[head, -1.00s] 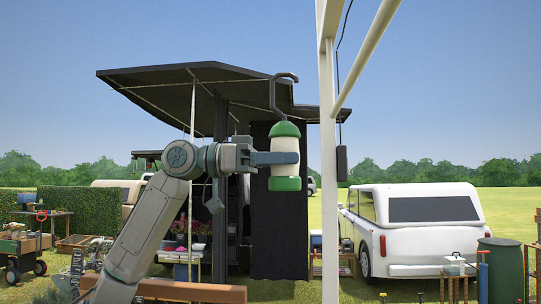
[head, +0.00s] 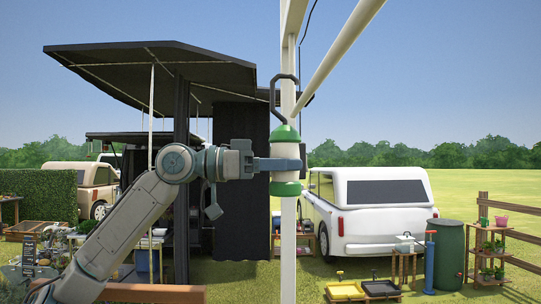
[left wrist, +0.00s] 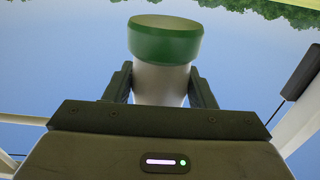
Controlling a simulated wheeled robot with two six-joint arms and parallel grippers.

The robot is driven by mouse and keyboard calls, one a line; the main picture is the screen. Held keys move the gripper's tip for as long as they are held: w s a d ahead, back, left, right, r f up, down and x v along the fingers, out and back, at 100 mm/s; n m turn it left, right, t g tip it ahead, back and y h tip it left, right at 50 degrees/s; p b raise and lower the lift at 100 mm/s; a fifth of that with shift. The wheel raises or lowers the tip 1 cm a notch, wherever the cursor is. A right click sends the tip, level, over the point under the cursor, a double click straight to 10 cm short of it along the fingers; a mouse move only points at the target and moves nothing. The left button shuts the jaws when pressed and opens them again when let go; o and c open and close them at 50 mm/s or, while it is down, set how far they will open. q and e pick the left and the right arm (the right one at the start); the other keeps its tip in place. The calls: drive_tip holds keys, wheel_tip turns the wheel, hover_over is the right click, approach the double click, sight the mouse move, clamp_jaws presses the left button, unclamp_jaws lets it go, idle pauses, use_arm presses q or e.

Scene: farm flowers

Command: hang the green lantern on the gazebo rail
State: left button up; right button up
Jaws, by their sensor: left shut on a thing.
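The green lantern (head: 286,133) has a green cap, a pale body, a green base and a tall dark hook (head: 284,78) on top. My left gripper (head: 290,165) is shut around its pale body and holds it upright in the air. In the left wrist view, the lantern's green base (left wrist: 165,40) shows between the two fingers (left wrist: 162,85). The white gazebo rail (head: 340,48) slants up to the right from the white post (head: 288,235). In the head view the lantern overlaps the post, and the hook is beside the rail's lower end. I cannot tell their depth apart. My right gripper is not in view.
A dark canopy stall (head: 150,62) stands behind on the left. A white vehicle (head: 370,205) is parked behind the post. A green barrel (head: 446,250) and a plant shelf (head: 490,245) are at the right. Open air lies right of the post.

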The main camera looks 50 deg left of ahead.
use_arm(q)
drive_tip(key=w+d+f, duration=0.2)
drive_tip(key=f, duration=0.1)
drive_tip(key=shift+w+d, duration=0.1)
drive_tip(key=shift+w, duration=0.25)
idle(0.3)
drive_tip(key=shift+s+d+f+b, duration=0.1)
drive_tip(key=shift+d+f+b, duration=0.1)
drive_tip(key=shift+f+b, duration=0.25)
idle(0.9)
drive_tip(key=o, duration=0.8)
drive_tip(key=shift+o, duration=1.1)
drive_tip(key=shift+a, duration=0.2)
drive_tip(key=shift+o, duration=1.2)
drive_tip(key=shift+d+r, duration=0.1)
